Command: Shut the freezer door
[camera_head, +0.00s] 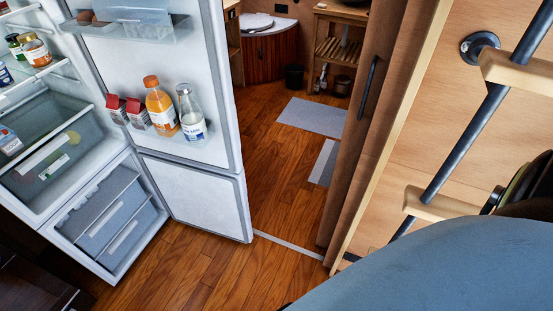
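The fridge-freezer stands at the left with both of its doors swung open to the right. The freezer door (202,199) is the lower white panel, standing open just above the wooden floor. The freezer compartment (112,222) shows two grey drawers with light handles. The upper fridge door (195,70) is open directly above the freezer door, with an orange juice bottle (161,107), a milk bottle (191,112) and small red-and-white cartons (125,111) on its shelf. Neither of my grippers shows in the head view.
A blue rounded surface (450,270) fills the lower right. A ladder-like rail with wooden steps (447,204) stands at the right, beside a brown sliding door (365,125). Wooden floor (270,195) is clear right of the freezer door. Grey mats (312,117) lie beyond.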

